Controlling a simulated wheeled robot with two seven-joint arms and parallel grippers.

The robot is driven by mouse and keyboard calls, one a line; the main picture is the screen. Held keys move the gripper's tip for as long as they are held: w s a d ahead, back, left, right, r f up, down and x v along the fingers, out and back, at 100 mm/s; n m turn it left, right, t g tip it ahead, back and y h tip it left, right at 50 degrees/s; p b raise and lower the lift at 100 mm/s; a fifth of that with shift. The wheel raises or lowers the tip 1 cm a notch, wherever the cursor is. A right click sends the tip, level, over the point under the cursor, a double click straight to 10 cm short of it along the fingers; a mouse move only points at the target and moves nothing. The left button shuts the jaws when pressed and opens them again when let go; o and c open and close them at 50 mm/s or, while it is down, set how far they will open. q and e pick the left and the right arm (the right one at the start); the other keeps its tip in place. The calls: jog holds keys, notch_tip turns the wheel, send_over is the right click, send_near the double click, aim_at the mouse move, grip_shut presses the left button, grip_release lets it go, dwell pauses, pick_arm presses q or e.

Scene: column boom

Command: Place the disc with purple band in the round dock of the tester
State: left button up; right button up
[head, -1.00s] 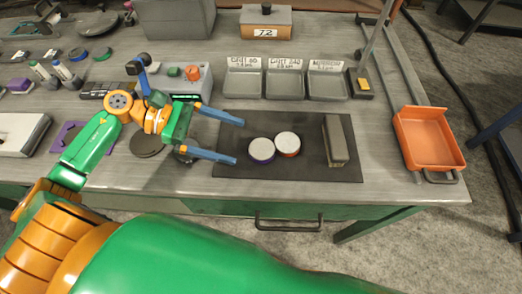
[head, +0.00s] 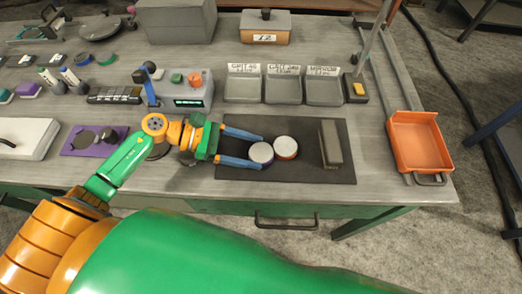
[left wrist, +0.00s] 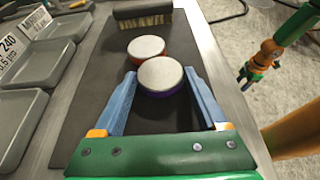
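The disc with the purple band (head: 261,153) has a white top and lies flat on the dark mat. My left gripper (head: 259,152) is open, its blue fingers on either side of this disc. In the left wrist view the disc (left wrist: 160,76) sits between the fingertips; whether they touch it I cannot tell. A second white disc with an orange-red band (head: 286,148) lies right beside it. The tester (head: 191,101) is a grey box with a green display and an orange-red knob; I cannot make out its round dock. My right gripper (left wrist: 258,68) shows small in the left wrist view.
A brush-like block (head: 331,145) lies at the mat's right. Labelled grey trays (head: 243,90) stand behind the mat. An orange bin (head: 418,142) is at the right edge. A purple plate (head: 82,148) and a white device (head: 28,137) are at left.

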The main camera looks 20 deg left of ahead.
pick_arm(q)
grip_shut()
